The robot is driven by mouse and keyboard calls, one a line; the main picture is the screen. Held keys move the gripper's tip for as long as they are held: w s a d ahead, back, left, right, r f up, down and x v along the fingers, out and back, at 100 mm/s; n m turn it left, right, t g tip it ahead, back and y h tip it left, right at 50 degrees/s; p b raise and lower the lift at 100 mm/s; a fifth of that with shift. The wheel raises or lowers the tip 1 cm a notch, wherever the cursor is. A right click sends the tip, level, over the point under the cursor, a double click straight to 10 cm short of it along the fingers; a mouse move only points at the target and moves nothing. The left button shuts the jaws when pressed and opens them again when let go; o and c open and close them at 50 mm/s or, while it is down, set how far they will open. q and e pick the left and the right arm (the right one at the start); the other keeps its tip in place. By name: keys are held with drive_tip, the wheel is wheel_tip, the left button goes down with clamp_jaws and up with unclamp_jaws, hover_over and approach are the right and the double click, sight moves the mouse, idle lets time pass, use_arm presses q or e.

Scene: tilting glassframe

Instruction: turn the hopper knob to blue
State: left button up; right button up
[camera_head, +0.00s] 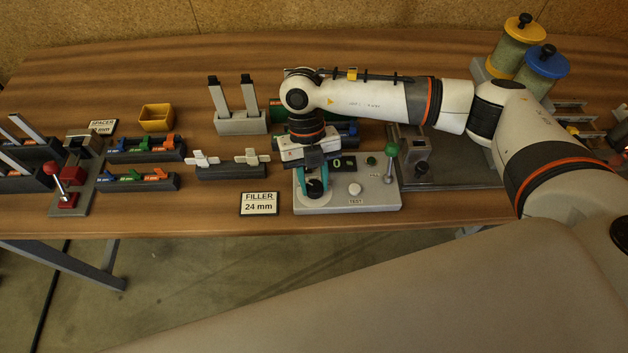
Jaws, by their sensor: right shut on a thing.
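A black knob (315,188) sits on a round pale dial at the left end of the grey filler panel (375,200). My right gripper (314,185) points down over it, with its teal fingers shut around the knob. The fingers partly hide the knob and dial, so I cannot tell its pointer direction or any colour marks. Two hopper jars stand at the back right, one with a yellow lid (518,27) and one with a blue lid (541,56). My left gripper is not in view.
Racks of coloured parts (146,149) and a red-balled lever (54,170) are further left.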

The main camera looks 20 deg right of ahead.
drive_tip(key=shift+n, duration=0.3)
drive_tip(key=o, duration=1)
drive_tip(key=shift+c, duration=0.2)
drive_tip(key=shift+r, duration=0.1)
drive_tip(key=b+v, duration=0.3)
drive_tip(key=v, duration=0.9)
drive_tip(key=shift+a, duration=0.15)
drive_tip(key=shift+s, duration=0.1)
